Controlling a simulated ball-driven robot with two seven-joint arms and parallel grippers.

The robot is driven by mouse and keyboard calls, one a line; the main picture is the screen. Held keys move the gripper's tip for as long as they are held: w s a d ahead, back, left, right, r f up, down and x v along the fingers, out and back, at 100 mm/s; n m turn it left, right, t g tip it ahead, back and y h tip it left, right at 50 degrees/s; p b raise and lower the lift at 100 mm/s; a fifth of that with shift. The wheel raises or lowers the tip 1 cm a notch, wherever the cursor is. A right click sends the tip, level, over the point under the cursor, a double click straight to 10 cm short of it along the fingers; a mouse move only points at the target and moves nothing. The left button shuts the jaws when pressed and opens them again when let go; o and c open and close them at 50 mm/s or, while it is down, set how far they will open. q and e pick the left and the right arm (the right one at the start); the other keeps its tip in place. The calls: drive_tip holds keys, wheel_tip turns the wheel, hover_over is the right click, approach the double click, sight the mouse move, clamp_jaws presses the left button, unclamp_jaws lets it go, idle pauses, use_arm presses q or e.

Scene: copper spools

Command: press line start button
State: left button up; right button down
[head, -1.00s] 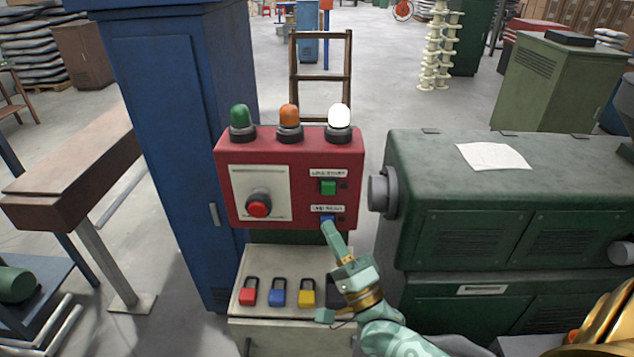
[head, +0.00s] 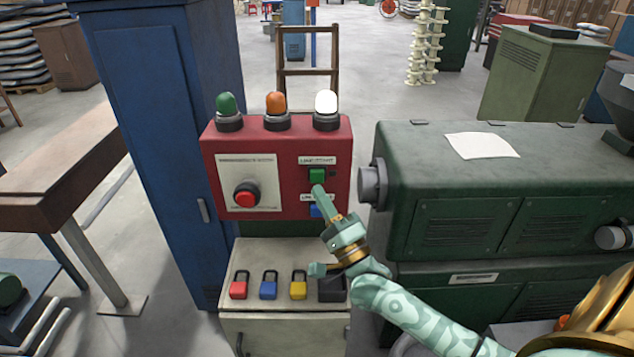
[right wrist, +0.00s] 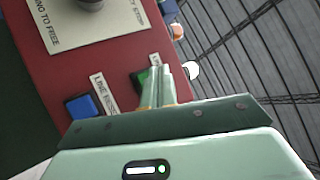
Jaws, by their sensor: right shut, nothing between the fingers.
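The line start button (head: 317,175) is a green square on the right side of the red control box (head: 285,150), under a white "LINE START" label. Below it is the blue button (head: 316,211), labelled "LINE RESET" in the right wrist view (right wrist: 82,105). My right gripper (head: 319,190) is shut and empty, its fingertips at the lower edge of the green button. In the right wrist view the fingers partly cover the green button (right wrist: 143,80). I cannot tell whether they touch it. My left gripper is not in view.
A red mushroom button (head: 245,196) is on the box's left. Green, orange and lit white lamps (head: 326,106) stand on top. Several padlocks (head: 268,287) sit on the ledge below. A green machine (head: 455,225) is close on the right, a blue cabinet (head: 150,150) on the left.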

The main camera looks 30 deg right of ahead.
sight(312, 173)
drive_tip(key=shift+w+d, duration=0.45)
drive_tip(key=shift+w, duration=0.3)
drive_tip(key=shift+w+d+r, duration=0.1)
drive_tip(key=shift+w, duration=0.05)
idle(1.5)
drive_tip(key=shift+w+d, duration=0.1)
drive_tip(key=shift+w, duration=0.1)
drive_tip(key=shift+w+d+b, duration=0.25)
drive_tip(key=shift+w+b, duration=0.05)
drive_tip(key=shift+w, duration=0.1)
idle(0.8)
drive_tip(key=shift+s+a, duration=0.1)
drive_tip(key=shift+s+a+p, duration=0.35)
drive_tip(key=shift+s+p, duration=0.1)
drive_tip(key=shift+s, duration=0.25)
drive_tip(key=shift+s+a+p, duration=0.35)
drive_tip(key=shift+s+a, duration=0.1)
drive_tip(key=shift+s, duration=0.25)
drive_tip(key=shift+s+a+p, duration=0.4)
drive_tip(key=shift+s+a, duration=0.05)
drive_tip(key=shift+s, duration=0.25)
drive_tip(key=shift+s+a+p, duration=0.35)
drive_tip(key=shift+s+a, duration=0.1)
drive_tip(key=shift+s, duration=0.25)
